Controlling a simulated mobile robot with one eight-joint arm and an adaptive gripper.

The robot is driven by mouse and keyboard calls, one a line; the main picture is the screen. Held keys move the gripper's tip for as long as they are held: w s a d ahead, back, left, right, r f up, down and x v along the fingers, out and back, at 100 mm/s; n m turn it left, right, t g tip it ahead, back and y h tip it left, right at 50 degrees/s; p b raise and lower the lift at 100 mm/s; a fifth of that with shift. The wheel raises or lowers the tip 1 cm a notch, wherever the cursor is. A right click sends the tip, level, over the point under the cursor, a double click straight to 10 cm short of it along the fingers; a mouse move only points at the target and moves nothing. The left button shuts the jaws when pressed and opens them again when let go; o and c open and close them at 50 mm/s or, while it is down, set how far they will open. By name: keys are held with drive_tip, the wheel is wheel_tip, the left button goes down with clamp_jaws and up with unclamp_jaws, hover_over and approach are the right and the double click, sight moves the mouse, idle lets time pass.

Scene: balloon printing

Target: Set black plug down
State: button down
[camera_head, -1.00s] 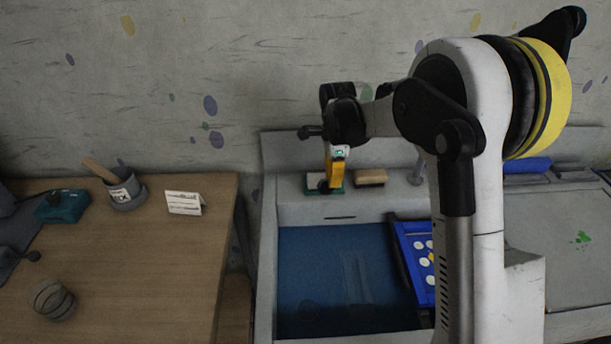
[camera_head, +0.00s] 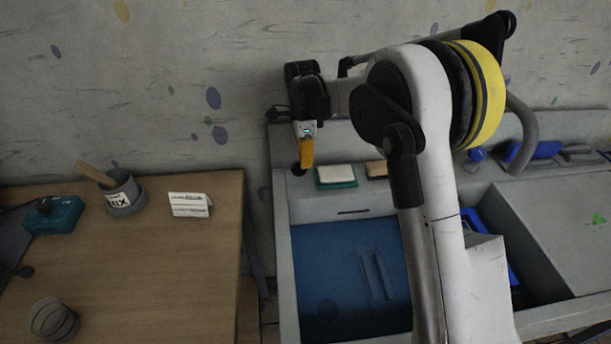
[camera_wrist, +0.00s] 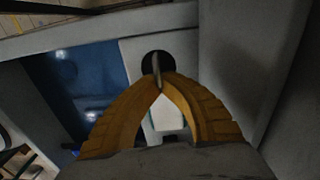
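The black plug (camera_head: 298,170) is a small dark disc at the tip of my gripper (camera_head: 304,168), over the left end of the sink's back ledge. In the wrist view the plug (camera_wrist: 150,68) shows as a dark round shape with a thin grey tab standing up from it. The two yellow fingers of my gripper (camera_wrist: 160,84) meet at this tab and look shut on it. I cannot tell whether the plug's underside touches the ledge.
A white-and-green sponge (camera_head: 336,175) and a brown block (camera_head: 376,169) lie on the sink ledge (camera_head: 330,205), right of my gripper. The blue-floored basin (camera_head: 345,270) is in front. A wooden table (camera_head: 150,260) with a cup (camera_head: 124,194) and card (camera_head: 189,205) stands left.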

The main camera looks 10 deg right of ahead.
sight(305, 172)
drive_tip(key=shift+a+f+b, duration=0.1)
drive_tip(key=shift+f+b, duration=0.85)
drive_tip(key=shift+f, duration=1)
drive_tip(key=shift+f, duration=0.2)
drive_tip(key=c, duration=1.6)
unclamp_jaws()
drive_tip(key=shift+r, duration=0.1)
